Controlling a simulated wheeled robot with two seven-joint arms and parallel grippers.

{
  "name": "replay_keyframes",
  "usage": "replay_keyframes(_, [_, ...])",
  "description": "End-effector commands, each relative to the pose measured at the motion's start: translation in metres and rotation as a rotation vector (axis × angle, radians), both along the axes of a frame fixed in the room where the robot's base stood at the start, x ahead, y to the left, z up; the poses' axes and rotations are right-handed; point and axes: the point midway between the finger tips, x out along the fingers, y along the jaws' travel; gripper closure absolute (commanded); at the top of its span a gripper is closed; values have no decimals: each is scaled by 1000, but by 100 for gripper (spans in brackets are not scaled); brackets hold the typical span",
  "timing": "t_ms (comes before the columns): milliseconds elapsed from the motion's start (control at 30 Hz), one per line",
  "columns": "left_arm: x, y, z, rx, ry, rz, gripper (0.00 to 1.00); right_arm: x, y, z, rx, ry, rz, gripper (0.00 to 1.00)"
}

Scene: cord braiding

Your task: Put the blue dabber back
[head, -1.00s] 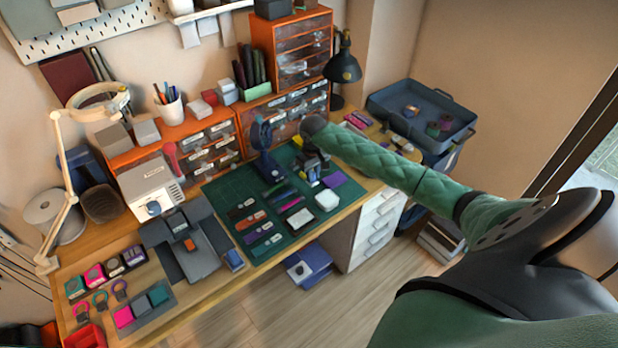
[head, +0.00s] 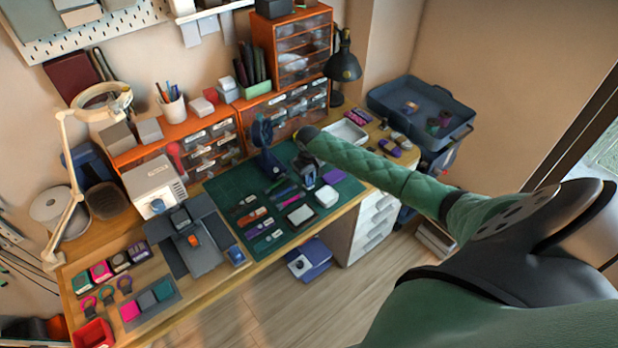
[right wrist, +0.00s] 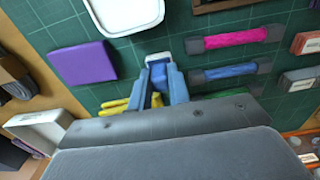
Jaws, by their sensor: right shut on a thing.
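My right gripper (right wrist: 158,85) points down over the green cutting mat (right wrist: 200,20), seen in the right wrist view. Its two blue fingers are shut on a small upright thing with a pale top and blue body, which looks like the blue dabber (right wrist: 158,60). The fingers hide most of it, and I cannot tell whether its base touches the mat. In the head view my right gripper (head: 309,177) is small and partly hidden by my own arm. My left gripper is in neither view.
Pink (right wrist: 235,38) and blue (right wrist: 230,70) rolls with grey ends lie to the right on the mat. A purple block (right wrist: 83,63) and a white dish (right wrist: 125,10) lie to the left. A dark blue stand (head: 268,150) rises at the mat's back. Yellow pieces (right wrist: 115,105) sit close by.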

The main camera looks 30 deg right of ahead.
Motion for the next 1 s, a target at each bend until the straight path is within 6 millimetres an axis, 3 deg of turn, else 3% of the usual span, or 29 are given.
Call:
replay_keyframes(67, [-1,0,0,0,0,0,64,0,0,-2,0,0,0,100])
replay_keyframes(100, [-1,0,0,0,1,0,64,0,0,-2,0,0,0,76])
replay_keyframes(200, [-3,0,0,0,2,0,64,0,0,-2,0,0,0,60])
replay_keyframes(467, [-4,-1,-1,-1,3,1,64,0,0,-1,0,0,0,60])
replay_keyframes(667, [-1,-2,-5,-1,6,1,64,1,0,11,1,-2,-1,60])
replay_keyframes(800, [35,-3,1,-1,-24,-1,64,1,-1,34,-1,-3,1,60])
replay_keyframes(1000, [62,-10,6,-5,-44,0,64,1,0,74,0,-4,0,60])
